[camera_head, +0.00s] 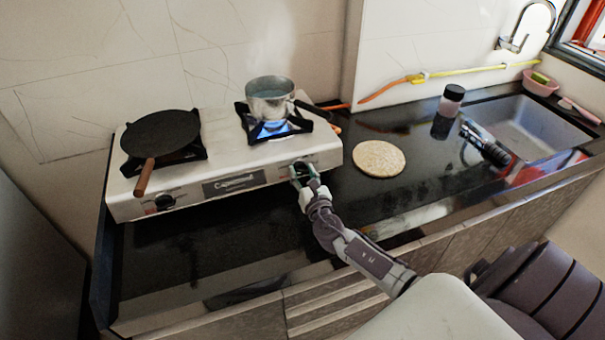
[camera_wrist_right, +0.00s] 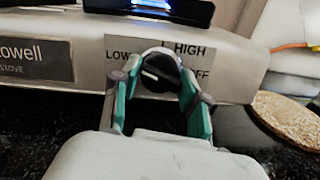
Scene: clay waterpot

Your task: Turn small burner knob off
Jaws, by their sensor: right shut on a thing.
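The small burner knob (camera_wrist_right: 156,76) is a black knob with a white mark on the stove's front face, between the labels LOW and HIGH, with part of OFF showing below HIGH. The white mark points to the upper left. My right gripper (camera_head: 302,173) is at this knob, and in the right wrist view its teal-lined fingers (camera_wrist_right: 158,92) are around it, shut on it. The burner above has a blue flame (camera_head: 270,129) under a small metal pot (camera_head: 270,103). My left gripper is not in view.
The white stove (camera_head: 222,151) also bears a dark pan (camera_head: 161,133) on the left burner, with another knob (camera_head: 163,202) below it. A round flatbread (camera_head: 379,159) lies right of the stove. A dark-lidded jar (camera_head: 452,99) stands near the sink (camera_head: 540,130).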

